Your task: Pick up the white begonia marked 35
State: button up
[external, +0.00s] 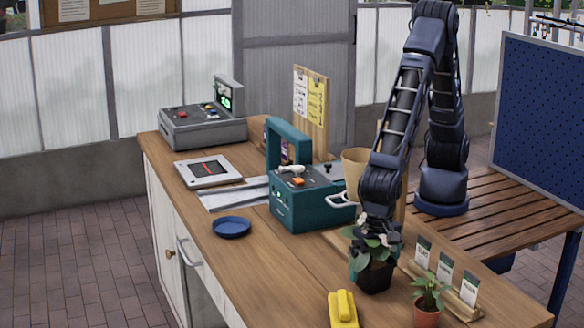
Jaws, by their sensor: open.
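A plant with white flowers and green leaves stands upright in a dark square pot (373,277) on the wooden counter, in front of the teal machine. It looks like the begonia; no number 35 can be read on it. My gripper (376,232) points down from above at the plant's top, among or just over its flowers and leaves. The gripper is open. Its dark fingers partly hide the blooms, and I cannot tell whether they touch the plant.
A small plant in a terracotta pot (428,307) and a rack of seed labels (444,274) stand at right. A yellow object (343,308) lies in front. The teal machine (308,203) and beige pot (355,168) are behind. A blue saucer (231,228) sits left, with clear counter around it.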

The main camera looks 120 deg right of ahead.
notch_tip(320, 180, down, 3)
jog(key=shift+r, duration=0.2)
jog(key=c, duration=1.2)
